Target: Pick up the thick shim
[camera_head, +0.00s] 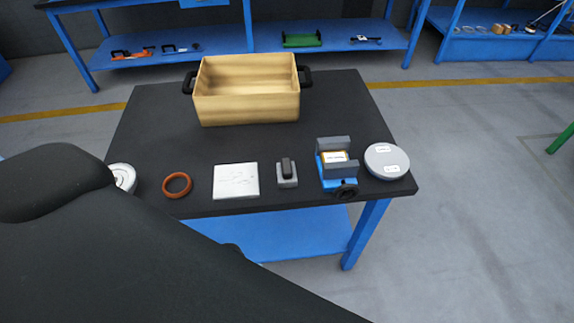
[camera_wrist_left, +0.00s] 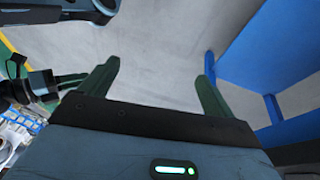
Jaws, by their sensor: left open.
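No part is clearly identifiable as the thick shim. A small yellow-edged piece with a white label (camera_head: 334,157) sits between the grey jaws of a blue vise (camera_head: 338,172) at the table's right; its label is too small to read. A grey round disc (camera_head: 386,162) with two white labels lies right of the vise. In the left wrist view my left gripper (camera_wrist_left: 160,88) is open and empty, with bare floor between its fingers. In the head view my dark arm covers the lower left, and the gripper itself does not show.
The dark table (camera_head: 150,130) also holds a tan bin (camera_head: 247,110) with black handles, an orange ring (camera_head: 177,185), a white sheet (camera_head: 235,181) and a grey block with a black top (camera_head: 287,174). A silver round part (camera_head: 123,177) is partly hidden by my arm. Blue shelves stand behind.

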